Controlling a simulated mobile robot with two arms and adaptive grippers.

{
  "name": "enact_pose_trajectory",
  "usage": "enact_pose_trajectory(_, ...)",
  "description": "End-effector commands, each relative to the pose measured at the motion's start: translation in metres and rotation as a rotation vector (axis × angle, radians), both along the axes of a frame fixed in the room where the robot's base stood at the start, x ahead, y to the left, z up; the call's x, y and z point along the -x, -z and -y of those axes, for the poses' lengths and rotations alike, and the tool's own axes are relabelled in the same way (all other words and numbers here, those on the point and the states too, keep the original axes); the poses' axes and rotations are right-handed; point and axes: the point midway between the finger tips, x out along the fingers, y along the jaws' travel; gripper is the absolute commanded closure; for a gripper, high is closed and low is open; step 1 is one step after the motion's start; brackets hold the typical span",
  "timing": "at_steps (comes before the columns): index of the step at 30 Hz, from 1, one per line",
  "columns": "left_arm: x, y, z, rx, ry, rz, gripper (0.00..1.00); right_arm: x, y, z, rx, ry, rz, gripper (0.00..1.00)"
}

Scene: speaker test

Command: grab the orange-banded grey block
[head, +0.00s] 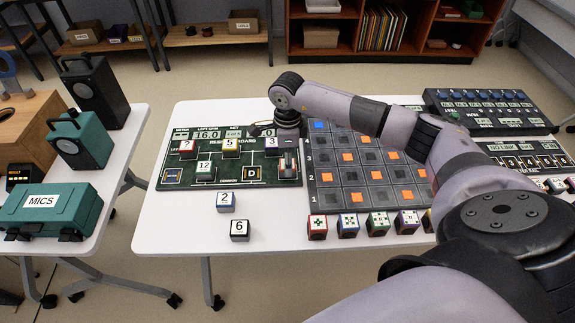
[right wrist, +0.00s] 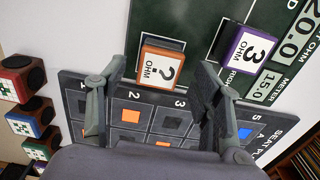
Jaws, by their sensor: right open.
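The orange-banded grey block (right wrist: 160,66) stands on the green board in the right wrist view, its white top marked "? OHM". My right gripper (right wrist: 161,78) is open, with one finger on each side of the block in that view and a gap to each finger; I cannot tell how far above it the tips are. In the head view my right gripper (head: 288,160) points down over the green board's right edge and hides most of the block. My left gripper is not in view.
A purple-banded block marked "3" (right wrist: 250,50) stands close by on the green board (head: 205,178). The grid panel (head: 318,195) adjoins it.

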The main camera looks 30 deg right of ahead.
Motion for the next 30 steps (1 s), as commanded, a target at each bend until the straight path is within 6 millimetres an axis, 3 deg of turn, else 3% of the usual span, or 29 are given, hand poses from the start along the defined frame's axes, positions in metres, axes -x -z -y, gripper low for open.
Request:
enact_pose_trajectory(3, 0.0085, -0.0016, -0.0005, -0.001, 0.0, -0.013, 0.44, 0.0006, 0.0113, -0.0001, 0.0, 0.001, -0.001, 0.4)
enact_pose_trajectory(11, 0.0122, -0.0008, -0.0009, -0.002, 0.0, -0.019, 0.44, 0.0001, 0.0137, -0.0001, 0.001, 0.0, 0.001, 0.4)
enact_pose_trajectory(30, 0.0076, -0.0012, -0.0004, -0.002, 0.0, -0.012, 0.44, 0.0001, 0.0132, -0.0001, 0.0, 0.0, 0.001, 0.83)
